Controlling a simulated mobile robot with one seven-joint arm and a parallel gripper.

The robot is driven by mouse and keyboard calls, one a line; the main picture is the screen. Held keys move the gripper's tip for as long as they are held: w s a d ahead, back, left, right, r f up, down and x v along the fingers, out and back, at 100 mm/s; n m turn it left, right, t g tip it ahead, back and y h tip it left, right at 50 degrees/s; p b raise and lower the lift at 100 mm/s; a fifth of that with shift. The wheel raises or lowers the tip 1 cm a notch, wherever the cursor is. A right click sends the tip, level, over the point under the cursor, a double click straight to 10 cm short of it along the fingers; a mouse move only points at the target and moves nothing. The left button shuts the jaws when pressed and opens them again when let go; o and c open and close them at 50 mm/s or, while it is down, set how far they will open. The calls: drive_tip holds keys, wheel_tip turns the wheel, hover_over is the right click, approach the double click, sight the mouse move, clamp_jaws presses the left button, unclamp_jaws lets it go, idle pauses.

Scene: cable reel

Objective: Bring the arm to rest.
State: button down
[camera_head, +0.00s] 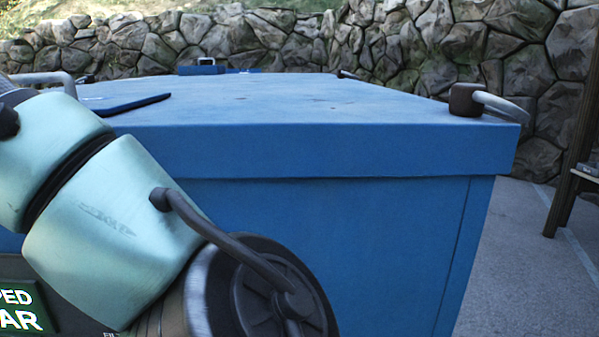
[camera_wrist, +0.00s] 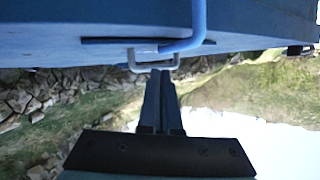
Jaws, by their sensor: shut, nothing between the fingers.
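My gripper (camera_wrist: 160,76) shows in the wrist view, with its two dark fingers together and nothing between them. That view looks upside down. The fingertips appear close to a grey loop handle (camera_wrist: 150,67) in the picture; I cannot tell whether they touch it. A blue bar handle (camera_wrist: 197,28) crosses the top of that view. In the head view my pale green arm fills the lower left, and my gripper is not visible there. A large blue box (camera_head: 330,150) with a flat lid stands in front of me, partly hidden by the arm.
A grey handle on a dark knob (camera_head: 468,99) stands at the lid's right corner. A dark blue flat piece (camera_head: 125,103) lies on the lid's left. A stone wall (camera_head: 430,50) runs behind. A wooden post (camera_head: 572,150) stands right. Paved floor (camera_head: 515,250) beside the box is clear.

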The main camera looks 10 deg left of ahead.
drive_tip(key=w+d+f+t+y+b, duration=0.1)
drive_tip(key=w+d+t+y+b, duration=0.2)
drive_tip(key=d, duration=0.7)
drive_tip(key=w+d+f+t+y+b, duration=0.1)
drive_tip(key=d+t+y+b, duration=0.3)
drive_tip(key=d, duration=0.6)
drive_tip(key=s+d+f+m+t+h, duration=0.1)
drive_tip(key=s+d+m+t+h, duration=0.1)
drive_tip(key=d+h, duration=0.3)
drive_tip(key=s+d+f+m+t+h+b, duration=0.1)
drive_tip(key=d+t+h, duration=0.3)
drive_tip(key=d, duration=0.5)
drive_tip(key=s+d+f+m+t+h, duration=0.2)
drive_tip(key=s+d+f+t+h, duration=0.1)
drive_tip(key=d+h, duration=0.3)
drive_tip(key=shift+s+d+f+m+t+b, duration=0.2)
drive_tip(key=shift+d+m+t+b, duration=0.15)
drive_tip(key=shift+d, duration=0.45)
